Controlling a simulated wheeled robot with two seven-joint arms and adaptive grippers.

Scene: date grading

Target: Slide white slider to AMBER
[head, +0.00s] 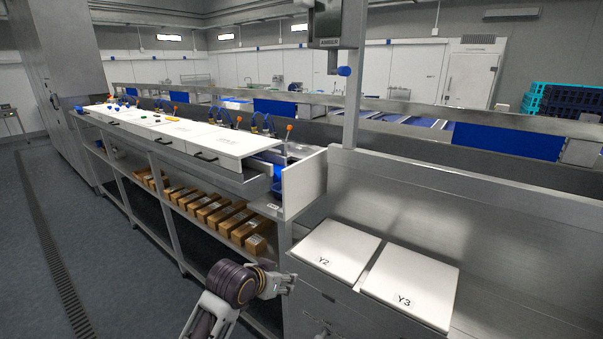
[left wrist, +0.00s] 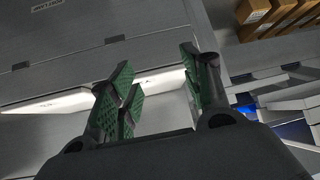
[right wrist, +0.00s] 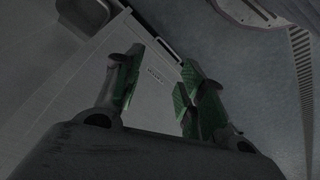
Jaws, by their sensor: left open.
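My left gripper (head: 280,284) is low in the head view, in front of the Y2 lid and beside the shelf end. In the left wrist view its fingers (left wrist: 157,76) are apart with nothing between them. My right gripper (right wrist: 162,74) shows only in the right wrist view, its fingers apart and empty in front of a grey panel.
White lids marked Y2 (head: 335,249) and Y3 (head: 410,284) lie on the steel counter at right. A white upright panel (head: 304,183) stands at the long bench's end. Several brown boxes (head: 222,214) fill the shelf below. Floor (head: 120,260) at left is clear.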

